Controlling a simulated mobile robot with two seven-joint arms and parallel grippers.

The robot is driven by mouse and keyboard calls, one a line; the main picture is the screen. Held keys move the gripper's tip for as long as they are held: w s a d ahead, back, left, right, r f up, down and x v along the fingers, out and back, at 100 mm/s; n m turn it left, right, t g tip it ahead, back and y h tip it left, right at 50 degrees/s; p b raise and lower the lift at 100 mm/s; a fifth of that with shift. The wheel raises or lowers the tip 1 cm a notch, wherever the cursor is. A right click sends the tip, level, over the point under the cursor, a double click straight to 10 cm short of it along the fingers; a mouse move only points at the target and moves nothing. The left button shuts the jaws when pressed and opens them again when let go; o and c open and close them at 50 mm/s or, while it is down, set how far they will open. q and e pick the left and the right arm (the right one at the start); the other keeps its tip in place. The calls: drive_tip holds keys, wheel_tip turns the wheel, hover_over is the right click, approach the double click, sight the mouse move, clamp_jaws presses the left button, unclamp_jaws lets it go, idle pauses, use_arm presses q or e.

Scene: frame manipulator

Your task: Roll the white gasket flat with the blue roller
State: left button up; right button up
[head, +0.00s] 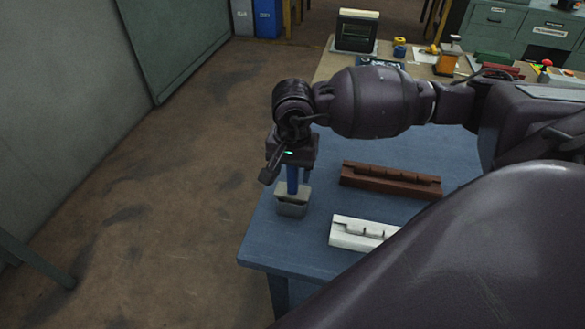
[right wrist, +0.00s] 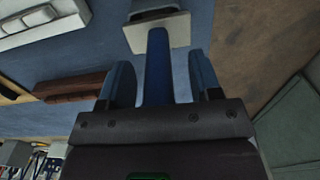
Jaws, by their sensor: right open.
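A blue handle (head: 292,182), which looks like the roller's, stands upright in a small grey holder (head: 291,204) near the table's left edge. My right gripper (head: 292,170) points down over it, open. In the right wrist view, the blue handle (right wrist: 157,65) rises between the two fingers (right wrist: 159,65), with a gap on each side. The roller's head is hidden in the holder (right wrist: 160,32). A white notched piece (head: 356,233) lies on the blue table (head: 290,250) to the right of the holder; I cannot make out a separate gasket. My left gripper is not in view.
A brown notched block (head: 390,180) lies behind the white piece. A cluttered bench (head: 420,62) with tools and bottles stands at the back. The table is clear between the holder and the two pieces. Open floor lies left of the table.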

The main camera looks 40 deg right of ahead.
wheel_tip(320, 180, up, 9)
drive_tip(key=shift+r, duration=0.1)
drive_tip(key=shift+s+r, duration=0.1)
drive_tip(key=shift+r, duration=0.7)
